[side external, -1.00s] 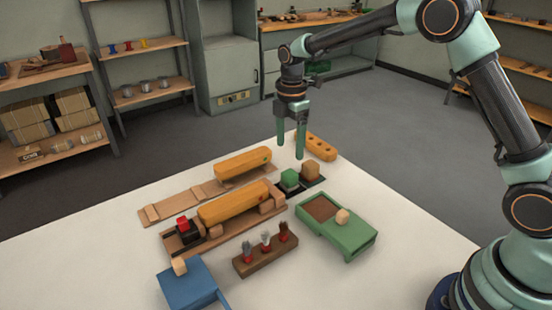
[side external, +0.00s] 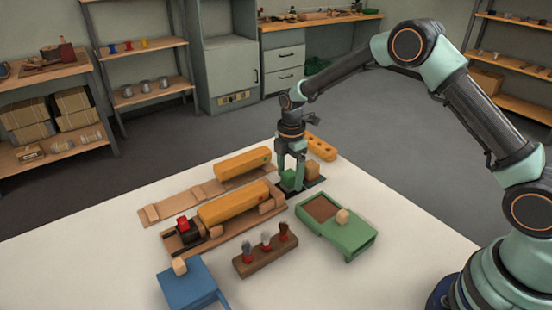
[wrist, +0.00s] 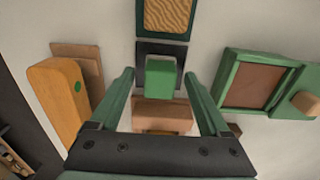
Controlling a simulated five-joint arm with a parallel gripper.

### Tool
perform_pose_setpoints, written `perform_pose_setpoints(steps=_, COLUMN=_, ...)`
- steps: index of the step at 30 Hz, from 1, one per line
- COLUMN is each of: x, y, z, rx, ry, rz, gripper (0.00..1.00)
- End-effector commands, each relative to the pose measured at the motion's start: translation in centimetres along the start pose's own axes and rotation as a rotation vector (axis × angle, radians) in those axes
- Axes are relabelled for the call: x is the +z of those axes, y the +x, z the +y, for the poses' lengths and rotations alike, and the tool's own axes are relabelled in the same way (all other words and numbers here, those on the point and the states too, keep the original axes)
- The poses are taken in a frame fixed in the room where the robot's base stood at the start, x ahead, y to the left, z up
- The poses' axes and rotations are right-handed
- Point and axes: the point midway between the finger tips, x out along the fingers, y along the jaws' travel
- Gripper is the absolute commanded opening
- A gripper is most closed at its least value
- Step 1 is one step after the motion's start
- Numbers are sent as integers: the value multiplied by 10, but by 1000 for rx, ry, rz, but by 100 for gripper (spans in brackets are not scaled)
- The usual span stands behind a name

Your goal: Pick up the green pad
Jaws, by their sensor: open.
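The green pad (side external: 288,179) is a small block on a dark plate (side external: 316,183) at the far side of the white table. My gripper (side external: 291,172) is lowered over it, pointing down, with its green fingers on either side and partly hiding it. In the wrist view the green pad (wrist: 160,80) lies between the two open fingers (wrist: 160,74), with a gap visible on each side.
An orange block with holes (side external: 321,147) lies behind. Orange bars (side external: 234,208) on wooden bases are to the left. A green tray (side external: 348,237), a brush rack (side external: 266,256) and a blue box (side external: 187,284) stand nearer.

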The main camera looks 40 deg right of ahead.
Motion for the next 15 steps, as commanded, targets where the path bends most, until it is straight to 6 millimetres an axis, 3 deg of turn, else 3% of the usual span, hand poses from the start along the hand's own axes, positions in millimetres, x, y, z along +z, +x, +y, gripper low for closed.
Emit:
perform_pose_setpoints(steps=3, x=0, y=0, z=0, rx=0, ry=0, rz=0, gripper=80)
perform_pose_setpoints(steps=9, x=0, y=0, z=0, rx=0, ry=0, rz=0, gripper=4)
perform_pose_setpoints(steps=15, x=0, y=0, z=0, rx=0, ry=0, rz=0, gripper=0)
